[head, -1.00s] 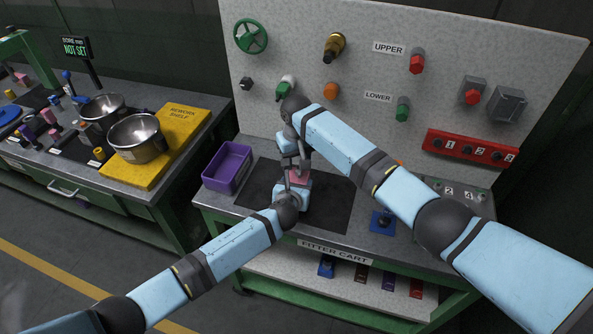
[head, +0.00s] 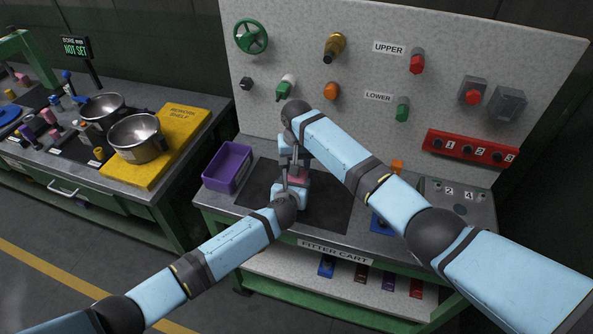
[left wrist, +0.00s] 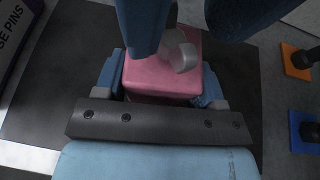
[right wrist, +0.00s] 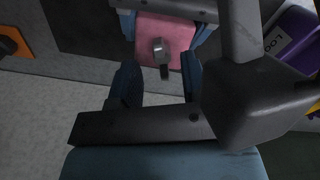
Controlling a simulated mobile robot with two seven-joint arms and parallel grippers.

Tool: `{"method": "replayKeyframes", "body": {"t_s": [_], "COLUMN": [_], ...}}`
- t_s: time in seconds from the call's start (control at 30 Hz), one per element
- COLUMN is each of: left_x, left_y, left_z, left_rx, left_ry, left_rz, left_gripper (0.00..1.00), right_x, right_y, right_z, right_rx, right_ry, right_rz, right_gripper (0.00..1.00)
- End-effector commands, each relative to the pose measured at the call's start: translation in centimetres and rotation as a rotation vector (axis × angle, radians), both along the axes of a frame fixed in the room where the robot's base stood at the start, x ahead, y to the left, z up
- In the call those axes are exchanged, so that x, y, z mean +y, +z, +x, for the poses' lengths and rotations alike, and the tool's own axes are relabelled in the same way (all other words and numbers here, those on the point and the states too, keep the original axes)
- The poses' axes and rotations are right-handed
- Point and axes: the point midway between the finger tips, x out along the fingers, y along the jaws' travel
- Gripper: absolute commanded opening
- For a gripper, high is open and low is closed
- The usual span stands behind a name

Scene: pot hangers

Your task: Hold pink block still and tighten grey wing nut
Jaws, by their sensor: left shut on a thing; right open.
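The pink block (head: 299,180) is on the dark mat of the fitter cart. My left gripper (head: 292,190) is shut on it, with a finger on each side in the left wrist view (left wrist: 165,78). The grey wing nut (left wrist: 184,54) stands at the pink block; it also shows in the right wrist view (right wrist: 159,47), in front of the pink face. My right gripper (right wrist: 160,80) is open, its fingers on either side of the line to the wing nut. I cannot tell whether they touch it. In the head view my arms hide the nut.
A purple bin (head: 228,167) stands left of the mat (head: 330,205). An orange block (left wrist: 296,62) and a blue block (left wrist: 304,131) with dark posts lie to the side. The upright panel (head: 290,55) behind carries knobs and valves.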

Motion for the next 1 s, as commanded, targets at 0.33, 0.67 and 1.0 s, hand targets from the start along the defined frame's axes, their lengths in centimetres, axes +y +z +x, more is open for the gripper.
{"method": "replayKeyframes", "body": {"t_s": [0.33, 0.67, 1.0], "left_x": [-0.2, -0.2, -0.2], "left_y": [0.0, 0.0, 0.0], "left_z": [-0.1, -0.1, -0.1], "left_rx": [0.001, 0.001, 0.001], "left_ry": [-0.003, -0.003, -0.003], "left_rz": [-0.001, -0.001, -0.001], "left_gripper": [0.21, 0.21, 0.21], "right_x": [0.0, 0.1, 0.1], "right_y": [-1.6, -1.6, -1.5], "right_z": [0.0, -0.2, -0.2], "right_rx": [-0.001, 0.0, -0.001], "right_ry": [0.001, 0.001, 0.001], "right_rz": [0.0, 0.0, -0.001], "right_gripper": [0.43, 0.43, 0.0]}}
